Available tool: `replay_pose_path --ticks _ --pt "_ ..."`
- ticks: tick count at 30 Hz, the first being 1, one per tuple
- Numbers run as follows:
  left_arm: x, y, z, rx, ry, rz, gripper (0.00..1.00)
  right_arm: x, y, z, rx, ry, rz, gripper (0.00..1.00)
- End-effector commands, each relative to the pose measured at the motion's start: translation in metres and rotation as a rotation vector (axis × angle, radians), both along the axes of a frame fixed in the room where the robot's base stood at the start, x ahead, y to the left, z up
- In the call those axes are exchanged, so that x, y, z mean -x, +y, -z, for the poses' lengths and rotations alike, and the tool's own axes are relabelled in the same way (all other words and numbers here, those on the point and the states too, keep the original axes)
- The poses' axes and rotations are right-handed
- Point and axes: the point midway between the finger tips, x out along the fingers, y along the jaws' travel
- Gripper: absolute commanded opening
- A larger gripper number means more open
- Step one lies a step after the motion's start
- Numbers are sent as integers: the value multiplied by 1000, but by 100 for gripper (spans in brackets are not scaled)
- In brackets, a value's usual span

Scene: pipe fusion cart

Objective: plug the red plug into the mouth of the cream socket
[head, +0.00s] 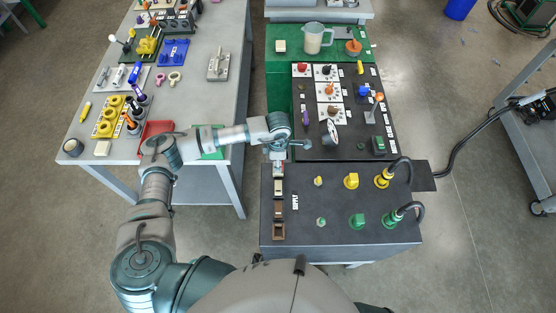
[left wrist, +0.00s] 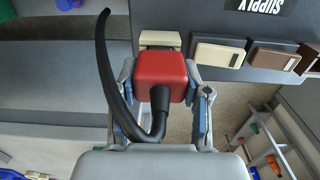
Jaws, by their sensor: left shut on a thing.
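My left gripper (head: 279,155) is over the far left corner of the dark cart panel. In the left wrist view its two fingers (left wrist: 160,88) are shut on the sides of the red plug (left wrist: 160,68), a boxy block with a thick black cable. The cream socket (left wrist: 160,39) shows just beyond the plug, roughly in line with it. The plug covers part of this socket, including its mouth. I cannot tell whether plug and socket touch. In the head view the plug is mostly hidden by my gripper. My right gripper is not in view.
A tan socket (left wrist: 219,51) and brown ones stand in a row beside the cream socket, near the SUPPLY label (left wrist: 257,5). Yellow and green plugs (head: 358,221) stand to the right on the panel. A gauge (head: 329,133) stands behind. A grey table (head: 205,95) is at left.

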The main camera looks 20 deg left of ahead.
Motion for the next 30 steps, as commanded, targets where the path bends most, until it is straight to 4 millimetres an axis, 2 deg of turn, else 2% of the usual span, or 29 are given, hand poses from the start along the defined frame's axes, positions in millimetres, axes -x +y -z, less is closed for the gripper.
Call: replay_pose_path --ticks 11,12,14,15,25,30 --pt "0 0 11 0 0 0 0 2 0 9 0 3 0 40" --pt "0 0 9 1 0 0 57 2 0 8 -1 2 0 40" --pt "0 0 9 1 0 0 72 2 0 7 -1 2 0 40" --pt "0 0 9 1 0 0 76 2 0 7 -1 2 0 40" --pt "0 0 6 0 -1 0 76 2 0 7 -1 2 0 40" --pt "-1 0 -18 1 -3 1 76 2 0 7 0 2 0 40"
